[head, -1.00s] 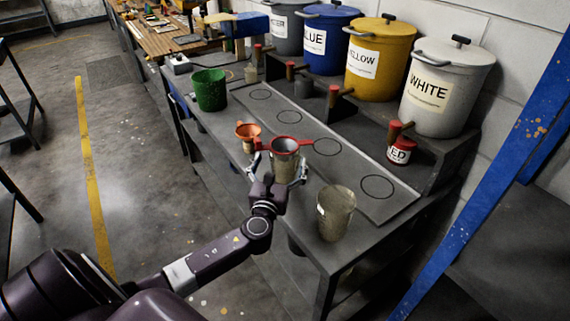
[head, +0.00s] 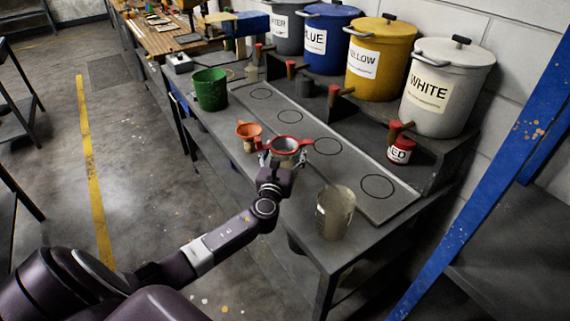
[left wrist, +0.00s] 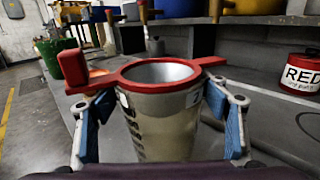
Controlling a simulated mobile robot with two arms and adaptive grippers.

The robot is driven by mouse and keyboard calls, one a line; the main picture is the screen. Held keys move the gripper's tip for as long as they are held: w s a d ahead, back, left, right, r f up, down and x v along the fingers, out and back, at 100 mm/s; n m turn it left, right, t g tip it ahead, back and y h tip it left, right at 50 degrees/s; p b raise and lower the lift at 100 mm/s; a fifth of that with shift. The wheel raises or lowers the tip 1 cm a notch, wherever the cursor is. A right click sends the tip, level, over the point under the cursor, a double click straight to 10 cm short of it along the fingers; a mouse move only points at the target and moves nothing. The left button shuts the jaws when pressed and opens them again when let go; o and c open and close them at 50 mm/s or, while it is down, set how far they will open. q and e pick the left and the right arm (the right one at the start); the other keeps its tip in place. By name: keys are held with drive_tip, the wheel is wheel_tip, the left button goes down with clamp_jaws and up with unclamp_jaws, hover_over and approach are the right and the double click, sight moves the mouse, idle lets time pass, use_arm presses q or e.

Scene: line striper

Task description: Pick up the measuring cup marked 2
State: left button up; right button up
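A translucent, dirty measuring cup (left wrist: 165,125) stands on the bench with dark graduation marks and a small label that seems to read 2. A red-rimmed strainer with a grey bowl (left wrist: 160,72) sits over its mouth, handles sticking out both sides; it also shows in the head view (head: 286,145). My left gripper (left wrist: 163,115) is open, with one blue-padded finger on each side of the cup. In the head view my left gripper (head: 282,160) hides most of the cup. A second, similar cup (head: 336,212) stands nearer the bench's front end. My right gripper is not in view.
An orange funnel (head: 248,132) on a small container stands just left of the strainer, and a green bucket (head: 210,90) farther back. Large paint drums (head: 437,92) with taps line the raised shelf. A red can (head: 401,150) stands below. The circled strip (head: 352,170) is largely clear.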

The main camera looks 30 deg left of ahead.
use_arm(q)
drive_tip(key=c, duration=0.7)
drive_tip(key=shift+r, duration=0.1)
drive_tip(key=shift+c, duration=0.2)
